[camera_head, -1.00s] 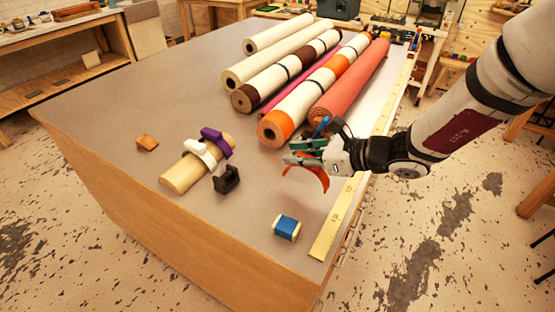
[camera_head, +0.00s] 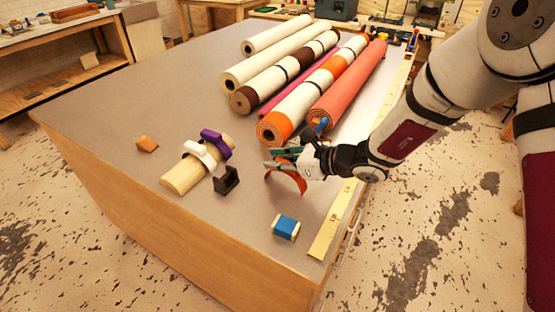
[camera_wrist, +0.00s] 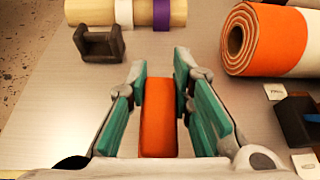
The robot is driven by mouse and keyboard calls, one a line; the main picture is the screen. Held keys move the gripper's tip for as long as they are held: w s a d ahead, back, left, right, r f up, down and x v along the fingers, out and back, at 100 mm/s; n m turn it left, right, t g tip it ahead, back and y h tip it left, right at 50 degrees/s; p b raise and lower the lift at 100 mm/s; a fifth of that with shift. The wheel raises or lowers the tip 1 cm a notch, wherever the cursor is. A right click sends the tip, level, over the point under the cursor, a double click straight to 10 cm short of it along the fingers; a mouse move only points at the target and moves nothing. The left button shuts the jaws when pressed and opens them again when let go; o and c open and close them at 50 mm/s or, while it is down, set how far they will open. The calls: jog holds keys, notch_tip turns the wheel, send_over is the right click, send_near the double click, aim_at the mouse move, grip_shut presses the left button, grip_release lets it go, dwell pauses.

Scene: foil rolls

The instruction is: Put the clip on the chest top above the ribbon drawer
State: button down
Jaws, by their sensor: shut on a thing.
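The clip (camera_head: 300,184) is an orange, curved band, held in my gripper (camera_head: 284,160) over the front right part of the grey chest top (camera_head: 130,95). In the wrist view the clip (camera_wrist: 158,118) lies between the teal fingers of my gripper (camera_wrist: 160,90), which are shut on it. In the head view its curve hangs below the fingers, and I cannot tell whether it touches the top. Drawer handles (camera_head: 346,240) show at the chest's right side. No drawer label is readable.
Several rolls, including an orange-and-white one (camera_head: 297,108), lie behind my gripper. A wooden rod (camera_head: 182,176) with white and purple clips, a black holder (camera_head: 227,181) and an orange block (camera_head: 147,144) are left. A blue spool (camera_head: 286,227) and yellow ruler (camera_head: 330,230) are in front.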

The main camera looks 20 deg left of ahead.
jog(key=c, duration=1.4)
grip_release()
jog(key=shift+f, duration=0.1)
jog(key=shift+d+r, duration=0.25)
jog(key=v, duration=1.1)
jog(key=shift+d, duration=0.25)
jog(key=shift+r, duration=0.1)
